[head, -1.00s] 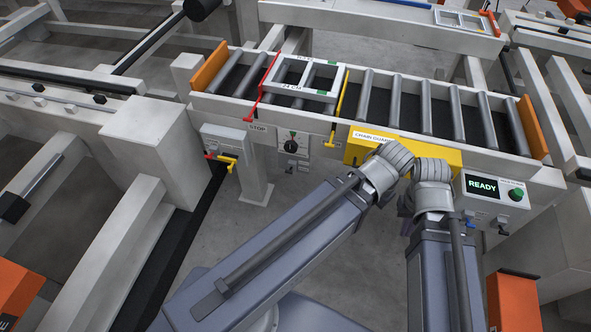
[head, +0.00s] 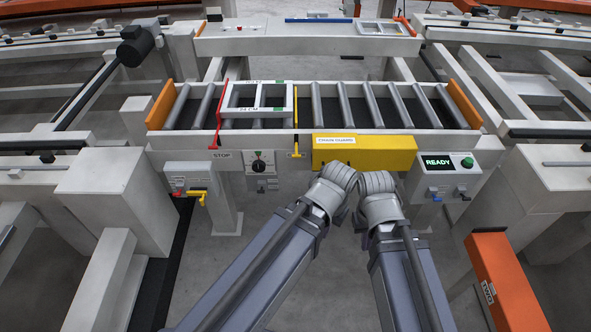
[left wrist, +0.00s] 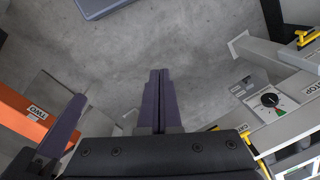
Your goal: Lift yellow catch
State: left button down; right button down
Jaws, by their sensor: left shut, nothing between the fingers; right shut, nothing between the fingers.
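Two yellow parts could be the catch. A thin yellow bar (head: 296,112) stands at the right side of a pale frame (head: 257,113) on the roller conveyor, its lower end hanging over the front rail. A small yellow lever (head: 198,194) is on a grey box at the left; it also shows in the left wrist view (left wrist: 305,38). My left gripper (left wrist: 159,78) is shut and empty, over bare floor. A purple finger of my right gripper (left wrist: 75,103) shows at the left of that view, shut. In the head view my wrists hide both grippers' fingers.
A yellow chain guard (head: 365,155) sits on the conveyor front just beyond my wrists. A red bar (head: 219,115) flanks the frame's left side. A dial (head: 258,163) and a READY panel (head: 440,163) are on the front. An orange box (head: 505,285) stands at the right.

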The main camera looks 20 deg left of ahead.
pick_arm(q)
jog(key=w+d+f+n+t+h+b, duration=0.2)
jog(key=w+f+n+b, duration=0.25)
jog(key=f+b, duration=0.45)
jog(key=w+d+f+n+t+h+b, duration=0.1)
jog(key=w+f+n+t+h+b, duration=0.15)
jog(key=w+f+b, duration=0.5)
jog(key=w+f+n+t+h+b, duration=0.1)
jog(key=w+f+n+t+b, duration=0.6)
jog(key=b, duration=0.7)
jog(key=w+a+n+t+y+b, duration=0.3)
jog(key=a+n+b, duration=0.5)
jog(key=n, duration=0.6)
jog(key=w+a+n+t+y+b, duration=0.3)
jog(key=a+n+t+y+b, duration=0.2)
jog(key=n, duration=0.9)
jog(key=a+r+y+b, duration=0.1)
jog(key=a+y+b, duration=0.1)
jog(key=a+b, duration=0.2)
jog(key=shift+w+a+n, duration=0.2)
jog(key=shift+a+n, duration=0.1)
jog(key=shift+t+y, duration=0.25)
